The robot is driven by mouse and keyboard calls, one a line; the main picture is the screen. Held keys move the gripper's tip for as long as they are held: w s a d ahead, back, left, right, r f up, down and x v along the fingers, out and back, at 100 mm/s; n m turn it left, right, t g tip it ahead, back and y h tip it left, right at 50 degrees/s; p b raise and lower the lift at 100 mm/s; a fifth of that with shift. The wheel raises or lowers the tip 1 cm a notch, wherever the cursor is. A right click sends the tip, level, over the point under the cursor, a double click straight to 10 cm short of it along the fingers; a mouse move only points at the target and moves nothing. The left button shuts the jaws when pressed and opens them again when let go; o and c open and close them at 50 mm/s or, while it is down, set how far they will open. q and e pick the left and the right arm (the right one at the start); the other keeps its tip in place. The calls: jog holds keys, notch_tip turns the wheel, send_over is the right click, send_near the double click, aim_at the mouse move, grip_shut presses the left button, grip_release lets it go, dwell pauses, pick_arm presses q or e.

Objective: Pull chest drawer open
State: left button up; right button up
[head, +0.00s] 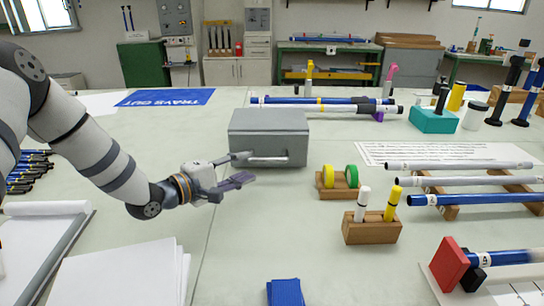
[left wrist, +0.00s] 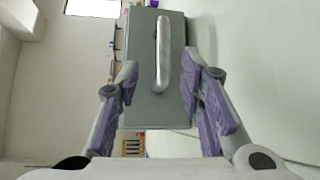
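The chest (head: 269,124) is a small grey box on the pale table, with a single front face and a metal bar handle (head: 268,160) low on it. The drawer looks shut. My left gripper (head: 241,168) is open and empty in front of the chest's left part, near the handle. In the left wrist view the handle (left wrist: 162,55) shows between the two purple-padded fingers, and the chest's grey front (left wrist: 141,60) lies beyond them. I cannot tell whether a finger touches the handle. My right gripper is not in view.
A tape holder (head: 338,193) and a wooden marker block (head: 371,231) stand right of the chest's front. Rods on wooden racks (head: 450,212) lie at the right. Blue and white rods (head: 325,101) lie behind the chest.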

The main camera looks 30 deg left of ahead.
aim_at(263, 163)
pick_arm(q)
jog(key=x, duration=0.5)
jog(key=f+b+x, duration=0.1)
jog(key=x, duration=0.1)
jog(key=shift+w+d, duration=0.15)
jog(key=shift+w, duration=0.1)
jog(key=shift+w+d+r, duration=0.1)
jog(key=shift+w+r, duration=0.05)
jog(key=shift+w, duration=0.3)
grip_shut()
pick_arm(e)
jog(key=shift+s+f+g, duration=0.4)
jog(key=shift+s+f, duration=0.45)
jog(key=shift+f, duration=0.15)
